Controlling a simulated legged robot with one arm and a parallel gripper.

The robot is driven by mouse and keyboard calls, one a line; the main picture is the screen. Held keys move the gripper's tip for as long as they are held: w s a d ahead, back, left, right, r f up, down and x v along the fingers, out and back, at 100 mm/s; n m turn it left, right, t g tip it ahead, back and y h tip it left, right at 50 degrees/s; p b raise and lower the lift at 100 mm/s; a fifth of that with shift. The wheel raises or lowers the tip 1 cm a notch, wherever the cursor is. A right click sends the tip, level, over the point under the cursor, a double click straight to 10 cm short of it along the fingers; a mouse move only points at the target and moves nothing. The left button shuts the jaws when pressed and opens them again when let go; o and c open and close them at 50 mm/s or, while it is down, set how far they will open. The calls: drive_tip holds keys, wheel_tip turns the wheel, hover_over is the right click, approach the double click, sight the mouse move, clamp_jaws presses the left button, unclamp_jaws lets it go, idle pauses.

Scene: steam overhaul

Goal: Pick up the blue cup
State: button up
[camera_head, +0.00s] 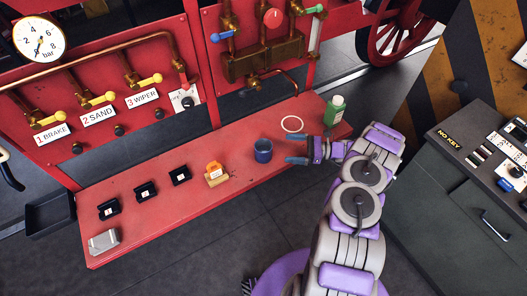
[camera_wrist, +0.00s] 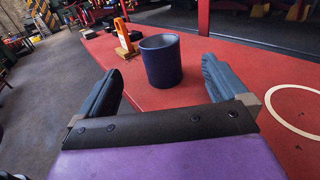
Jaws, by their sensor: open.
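The blue cup (camera_head: 263,151) stands upright on the red shelf (camera_head: 230,192), just left of my gripper (camera_head: 297,147) in the head view. In the wrist view the cup (camera_wrist: 161,62) stands ahead of my gripper (camera_wrist: 158,85), between the lines of its two dark fingers. My gripper is open and empty, low over the shelf. The cup appears a short gap beyond the fingertips.
An orange and tan object (camera_head: 215,174) stands left of the cup. Small black boxes (camera_head: 146,191) and a grey block (camera_head: 104,241) lie farther left. A pale ring (camera_head: 292,124) marks the shelf behind my gripper, near a green bottle (camera_head: 334,111).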

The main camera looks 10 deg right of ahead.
sight(259, 146)
drive_tip(key=b+x, duration=0.1)
drive_tip(key=x, duration=1.2)
drive_tip(key=shift+f, duration=0.1)
drive_tip(key=c, duration=1.1)
